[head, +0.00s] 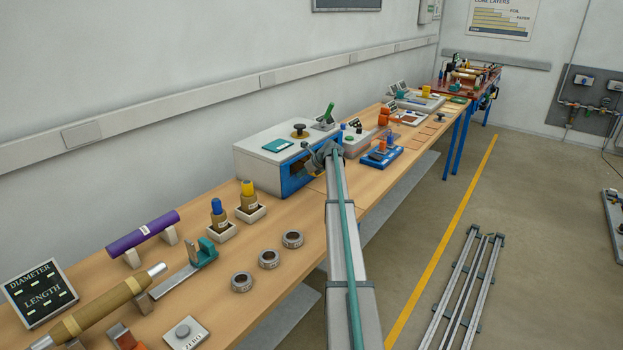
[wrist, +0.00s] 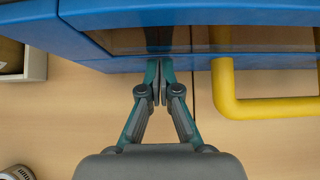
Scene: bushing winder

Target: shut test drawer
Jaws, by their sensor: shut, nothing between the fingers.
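The test box (head: 283,151) is a pale cabinet with a blue front, standing on the bench in the head view. In the wrist view its blue front (wrist: 110,64) with a dark window-like panel (wrist: 120,40) spans the top. A yellow bar handle (wrist: 228,100) stands out from it on the right. My gripper (wrist: 158,84) is shut and empty, its fingertips close to the blue front, left of the handle. I cannot tell whether they touch it. In the head view my gripper (head: 320,158) is at the box's front right, and my arm hides part of it. How far the drawer stands out is unclear.
Blue-capped (head: 219,219) and yellow-capped (head: 249,200) bottles stand in white holders left of the box. Metal rings (head: 269,259) lie nearer the bench's front edge. A blue fixture (head: 381,157) is right of my arm. Bare bench top lies before the box.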

